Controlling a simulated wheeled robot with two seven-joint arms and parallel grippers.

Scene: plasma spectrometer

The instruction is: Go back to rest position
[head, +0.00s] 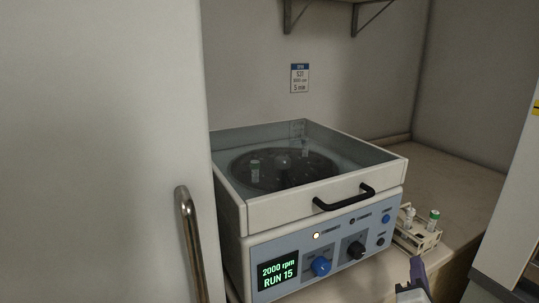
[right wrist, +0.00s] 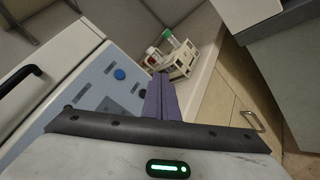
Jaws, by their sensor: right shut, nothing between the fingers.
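My right gripper (head: 416,272) is at the lower right of the head view, in front of the right end of the centrifuge (head: 330,215). In the right wrist view its purple fingers (right wrist: 159,88) are shut together with nothing between them. They are apart from the centrifuge's front panel and below the tube rack. The centrifuge lid is shut, and its display (head: 278,273) reads 2000 rpm, RUN 15. Tubes show inside through the clear lid. My left gripper is not in view.
A pale panel with a metal handle (head: 191,243) fills the left. Shelf brackets hang above. A cabinet stands at the right.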

